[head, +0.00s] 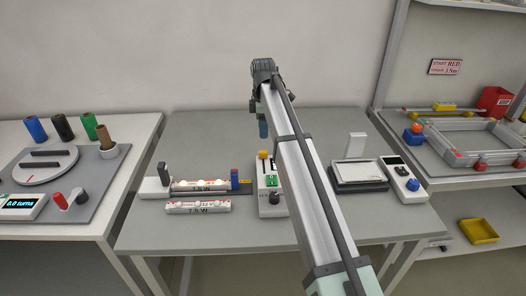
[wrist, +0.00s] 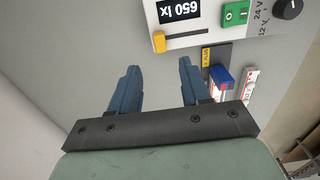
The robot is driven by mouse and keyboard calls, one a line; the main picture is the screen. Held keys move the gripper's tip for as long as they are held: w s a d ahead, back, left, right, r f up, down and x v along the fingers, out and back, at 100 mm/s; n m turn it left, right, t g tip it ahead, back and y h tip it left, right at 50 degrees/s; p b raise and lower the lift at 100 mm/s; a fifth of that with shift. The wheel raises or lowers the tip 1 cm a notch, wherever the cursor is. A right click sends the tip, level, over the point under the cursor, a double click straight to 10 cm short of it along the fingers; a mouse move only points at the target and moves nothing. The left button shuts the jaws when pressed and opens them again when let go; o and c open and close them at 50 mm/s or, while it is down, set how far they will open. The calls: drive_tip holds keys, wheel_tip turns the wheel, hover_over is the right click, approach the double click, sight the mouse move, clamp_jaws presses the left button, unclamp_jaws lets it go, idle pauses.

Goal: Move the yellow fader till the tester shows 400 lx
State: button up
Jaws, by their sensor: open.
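The yellow fader (wrist: 159,41) sits at the left end of its slot on the white control box (wrist: 205,22) in the wrist view. The display (wrist: 179,10) on the box reads 650 lx. In the head view the yellow fader (head: 263,154) is at the far end of the box (head: 268,208), whose right side is partly hidden by my arm. My gripper (wrist: 158,64) is open, with its blue fingers apart and nothing between them. The fader appears just beyond the fingertips in the wrist view. My gripper (head: 263,128) shows above the fader in the head view.
A green switch (wrist: 236,14) and black knob (wrist: 288,8) are on the box. Lamp tubes (head: 198,207) lie left of it. A white panel device (head: 358,174) and a handheld meter (head: 404,179) with a blue knob are to the right. The table front is clear.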

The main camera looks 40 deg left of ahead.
sight(263, 152)
wheel_tip(263, 152, down, 10)
drive_tip(key=shift+f, duration=0.2)
idle(0.4)
clamp_jaws()
drive_tip(key=shift+s, duration=0.1)
idle(0.4)
